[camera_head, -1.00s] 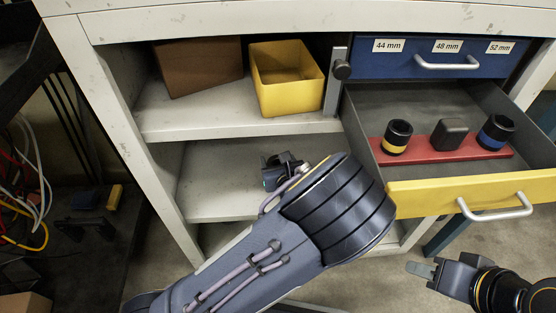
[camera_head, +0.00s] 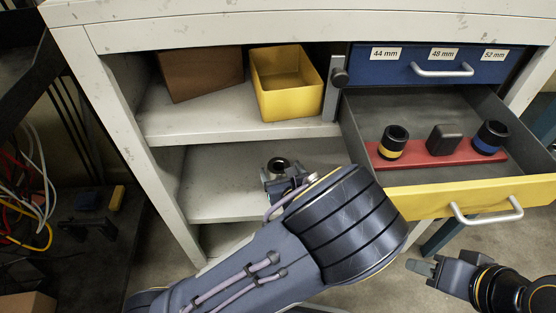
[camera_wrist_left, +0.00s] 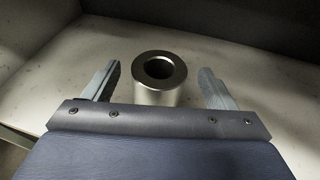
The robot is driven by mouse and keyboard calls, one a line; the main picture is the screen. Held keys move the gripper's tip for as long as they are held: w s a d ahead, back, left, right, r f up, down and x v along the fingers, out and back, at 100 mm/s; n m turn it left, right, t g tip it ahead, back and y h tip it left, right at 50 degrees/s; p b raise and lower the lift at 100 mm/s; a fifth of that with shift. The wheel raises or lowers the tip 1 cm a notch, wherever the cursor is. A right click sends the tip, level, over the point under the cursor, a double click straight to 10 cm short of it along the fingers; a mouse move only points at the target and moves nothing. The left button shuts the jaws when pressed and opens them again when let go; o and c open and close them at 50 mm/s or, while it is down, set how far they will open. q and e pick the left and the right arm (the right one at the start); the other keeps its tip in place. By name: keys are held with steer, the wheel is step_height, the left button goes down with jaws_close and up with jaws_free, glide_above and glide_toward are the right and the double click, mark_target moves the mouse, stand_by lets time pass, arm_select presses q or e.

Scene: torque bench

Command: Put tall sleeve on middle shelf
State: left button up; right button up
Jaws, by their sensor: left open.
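The tall sleeve (camera_wrist_left: 159,88) is a plain metal cylinder with a round bore. It stands upright on the middle shelf (camera_wrist_left: 65,85), below the shelf with the boxes. In the head view the top of the sleeve (camera_head: 279,163) shows just beyond my left gripper (camera_head: 281,182). In the left wrist view the left gripper (camera_wrist_left: 160,73) is open, with one finger on each side of the sleeve and a visible gap to both. My right gripper (camera_head: 421,267) is at the lower right, away from the shelves; its finger gap is unclear.
A brown box (camera_head: 200,75) and a yellow bin (camera_head: 289,100) stand on the upper shelf. An open yellow-fronted drawer (camera_head: 400,203) at right holds a red rack (camera_head: 415,161) with several dark sockets. A blue drawer (camera_head: 385,68) is closed above it.

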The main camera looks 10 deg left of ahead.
arm_select(q)
steer(key=p+v, duration=0.2)
steer(key=v, duration=0.4)
steer(key=s+a+r+n+g+h, duration=0.2)
steer(key=s+a+r+n+g, duration=0.1)
steer(key=s+a+n+g, duration=1.15)
steer(key=s+r+n+t+h, duration=0.3)
steer(key=r+n+h, duration=0.1)
steer(key=n, duration=0.5)
steer(key=s+d+r+n+t+h, duration=0.1)
steer(key=s+r+n+t+h, duration=0.2)
steer(key=r+n, duration=0.3)
steer(key=shift+r+n+t+h, duration=0.3)
steer(key=shift+n+t+h, duration=0.35)
steer(key=shift+n, duration=0.8)
